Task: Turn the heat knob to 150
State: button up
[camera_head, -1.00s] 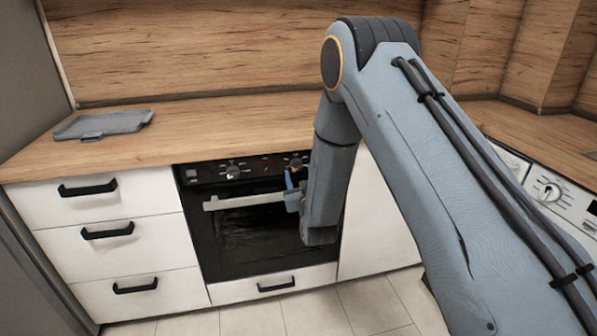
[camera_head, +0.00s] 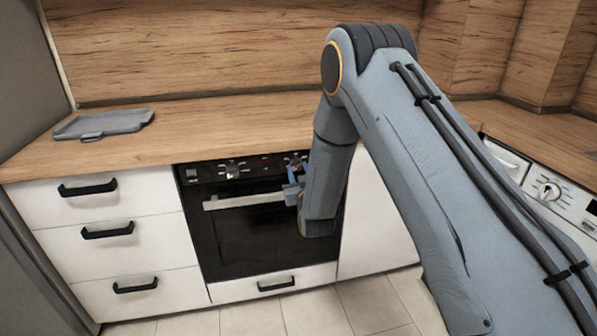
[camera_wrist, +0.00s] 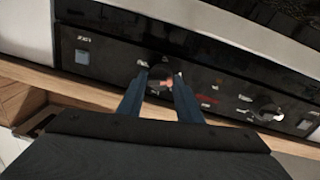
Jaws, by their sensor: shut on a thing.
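The black oven control panel (camera_head: 265,170) has two round dark knobs with pale markings. The left knob (camera_head: 233,170) stands clear of my gripper. My gripper (camera_head: 291,180) is at the right knob (camera_head: 296,160), in front of the panel. In the wrist view, which is turned over, the two blue fingers of my gripper (camera_wrist: 159,88) are shut on this knob (camera_wrist: 159,72), one finger on each side. The other knob (camera_wrist: 267,111) is apart, to the right there. The scale markings are too small and blurred to read, so I cannot tell the setting.
The pale oven door handle (camera_head: 242,201) runs just below the panel, close to my gripper. The wooden worktop (camera_head: 225,125) lies above and carries a grey tray (camera_head: 105,124). White drawers (camera_head: 95,205) stand left of the oven. A white appliance (camera_head: 550,190) is at the right.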

jog(key=shift+m, duration=0.3)
jog(key=m+b, duration=0.1)
jog(key=m, duration=0.4)
jog(key=shift+m, duration=0.3)
jog(key=m+b, duration=0.1)
jog(key=m, duration=0.6)
jog(key=shift+r+g+y+b, duration=0.1)
jog(key=shift+g+y+b, duration=0.2)
jog(key=shift+g+b, duration=0.1)
jog(key=m+b, duration=0.1)
jog(key=m, duration=0.3)
jog(key=shift+r+m+b, duration=0.1)
jog(key=shift+m+b, duration=0.25)
jog(key=shift+m, duration=1.45)
jog(key=o, duration=1)
